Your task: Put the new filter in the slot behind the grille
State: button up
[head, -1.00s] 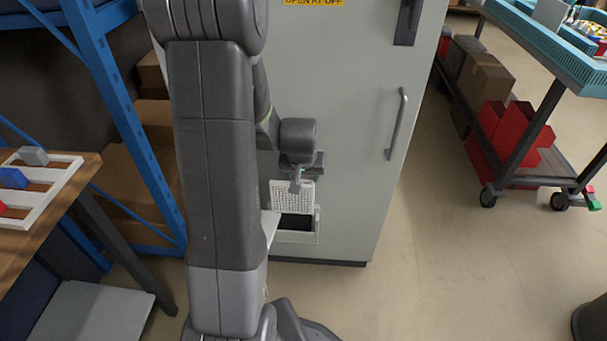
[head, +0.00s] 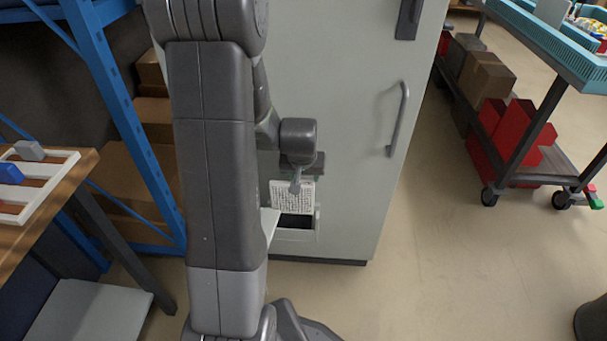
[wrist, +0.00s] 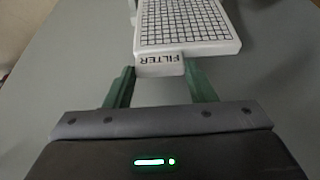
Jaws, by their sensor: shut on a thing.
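The new filter (wrist: 185,22) is a white flat panel with a dark grid and a tab marked FILTER. My gripper (wrist: 158,74) is shut on that tab, one green finger on each side, in the wrist view. In the head view my gripper (head: 296,185) holds the filter (head: 293,197) upright at the grey cabinet's lower front. The dark slot opening (head: 296,221) lies just below the filter, in a pale frame (head: 295,237). Whether the filter's lower edge is inside the slot, I cannot tell. The grille (head: 271,224) appears as a pale panel swung out at the left, partly hidden by my arm.
The grey cabinet (head: 345,120) has a vertical handle (head: 398,120). A blue rack (head: 120,110) stands left, and a wooden table (head: 70,190) with a white rack is at far left. A cart (head: 540,170) with red bins stands right. The floor between cabinet and cart is clear.

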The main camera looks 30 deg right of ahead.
jog(key=shift+f, duration=0.3)
jog(key=b, duration=0.6)
send_over(303, 206)
jog(key=shift+s+f, duration=0.15)
jog(key=shift+f, duration=3.55)
jog(key=shift+f+b, duration=2.2)
jog(key=shift+f, duration=0.3)
jog(key=o, duration=1)
jog(key=shift+r, duration=0.15)
jog(key=p+v, duration=0.5)
jog(key=v, duration=0.8)
jog(key=shift+s+r, duration=0.15)
jog(key=shift+r, duration=0.15)
